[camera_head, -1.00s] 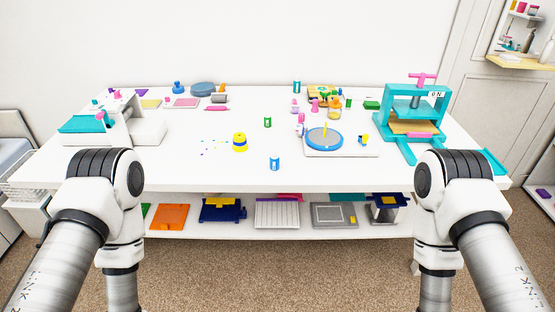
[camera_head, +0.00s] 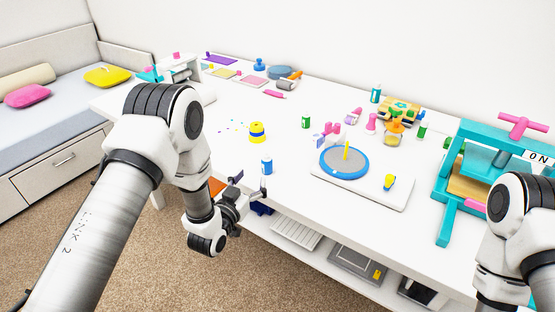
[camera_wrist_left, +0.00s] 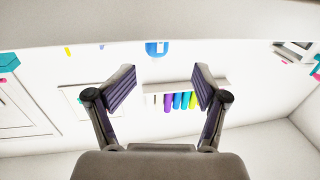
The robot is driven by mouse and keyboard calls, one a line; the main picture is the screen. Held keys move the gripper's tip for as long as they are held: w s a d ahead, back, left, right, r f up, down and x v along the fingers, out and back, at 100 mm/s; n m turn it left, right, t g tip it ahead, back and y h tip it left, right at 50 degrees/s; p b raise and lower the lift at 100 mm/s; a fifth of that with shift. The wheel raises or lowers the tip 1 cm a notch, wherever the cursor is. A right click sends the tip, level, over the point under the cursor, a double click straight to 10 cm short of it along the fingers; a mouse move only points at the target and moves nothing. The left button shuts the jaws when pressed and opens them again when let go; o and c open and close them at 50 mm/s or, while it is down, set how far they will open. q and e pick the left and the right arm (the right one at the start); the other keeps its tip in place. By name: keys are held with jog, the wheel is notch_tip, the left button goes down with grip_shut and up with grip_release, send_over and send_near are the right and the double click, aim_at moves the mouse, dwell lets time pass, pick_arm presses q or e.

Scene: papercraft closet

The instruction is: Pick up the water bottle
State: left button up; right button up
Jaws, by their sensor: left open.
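The water bottle, a small blue-and-white cylinder (camera_head: 267,166), stands upright near the front edge of the white table (camera_head: 225,165). In the left wrist view, a blue-and-white piece (camera_wrist_left: 157,48), which looks like the bottle, shows at the top centre, beyond and between the fingers. My left gripper (camera_head: 250,187) is at the table's front edge, just to the near left of the bottle. Its two fingers are spread with nothing between them, as the left wrist view also shows (camera_wrist_left: 163,72). My right gripper is not in view; only part of that arm shows.
A blue turntable (camera_head: 328,160) on a white board is right of the bottle. A yellow-and-blue pot (camera_head: 257,132) and a green cylinder (camera_head: 306,122) stand behind it. A teal press (camera_head: 450,190) stands at the right. A shelf (camera_head: 292,235) runs below the tabletop.

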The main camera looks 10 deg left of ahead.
aim_at(264, 164)
pick_arm(q)
jog(key=w, duration=0.2)
jog(key=w+d, duration=0.1)
jog(key=w, duration=0.2)
jog(key=w+d+p, duration=0.1)
jog(key=w, duration=0.2)
jog(key=shift+r, duration=0.3)
jog(key=shift+w+f, duration=0.2)
jog(key=shift+w, duration=0.1)
jog(key=shift+s+r, duration=0.15)
jog(key=c, duration=1.1)
jog(key=shift+c, duration=0.2)
